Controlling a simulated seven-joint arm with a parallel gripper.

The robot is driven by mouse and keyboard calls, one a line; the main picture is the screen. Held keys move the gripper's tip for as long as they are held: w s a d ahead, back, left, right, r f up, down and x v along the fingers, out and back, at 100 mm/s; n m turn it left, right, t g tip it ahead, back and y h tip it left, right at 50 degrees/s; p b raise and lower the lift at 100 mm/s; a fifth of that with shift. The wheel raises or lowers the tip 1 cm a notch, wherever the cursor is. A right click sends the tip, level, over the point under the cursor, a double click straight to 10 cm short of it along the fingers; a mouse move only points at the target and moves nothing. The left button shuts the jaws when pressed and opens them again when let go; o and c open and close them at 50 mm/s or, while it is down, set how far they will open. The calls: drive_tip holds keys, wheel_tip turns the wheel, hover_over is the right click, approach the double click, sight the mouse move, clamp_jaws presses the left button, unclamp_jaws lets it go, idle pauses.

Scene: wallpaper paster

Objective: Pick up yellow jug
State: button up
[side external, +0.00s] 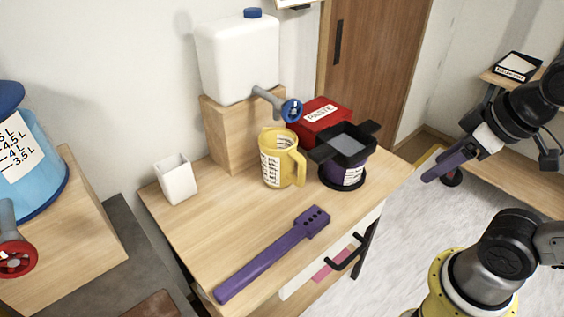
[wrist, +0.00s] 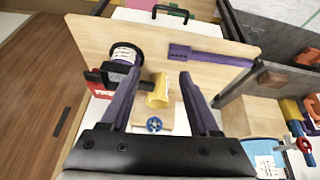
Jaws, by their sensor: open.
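The yellow jug (side external: 272,171) stands upright on the wooden table, with measuring marks on its side and its handle toward the right. In the wrist view the yellow jug (wrist: 158,92) shows between the finger lines, some distance beyond them. My gripper (side external: 428,179) is open and empty, in the air to the right of the table and well apart from the jug. Its two purple fingers are spread wide in the wrist view (wrist: 159,76).
A purple pot with a black top (side external: 348,173) and a red box (side external: 318,121) stand close to the jug. A white tank (side external: 238,58) with a blue-handled tap (side external: 291,110) is behind it. A white cup (side external: 176,180) and a purple tool (side external: 273,255) are on the table.

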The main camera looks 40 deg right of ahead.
wheel_tip(320, 180, up, 3)
drive_tip(key=w+d+n+h, duration=0.1)
drive_tip(key=d+n+h, duration=0.1)
drive_tip(key=d, duration=0.1)
drive_tip(key=n+g+h, duration=0.4)
drive_tip(key=n+h, duration=0.6)
drive_tip(key=n, duration=0.4)
hover_over(300, 168)
drive_tip(key=s+a, duration=0.1)
wheel_tip(300, 168, down, 8)
drive_tip(key=a+f+n+t+h, duration=0.1)
drive_tip(key=a+f+n, duration=0.2)
drive_tip(key=a+f, duration=0.6)
drive_tip(key=x, duration=1)
drive_tip(key=shift+s+d+f, duration=0.2)
drive_tip(key=shift+s+f, duration=0.15)
drive_tip(key=shift+f, duration=0.05)
drive_tip(key=shift+f+x, duration=0.2)
drive_tip(key=shift+x, duration=1.2)
drive_tip(key=shift+f+x, duration=0.2)
drive_tip(key=shift+x, duration=1.15)
drive_tip(key=shift+w+a, duration=0.1)
drive_tip(key=shift+a, duration=0.15)
clamp_jaws()
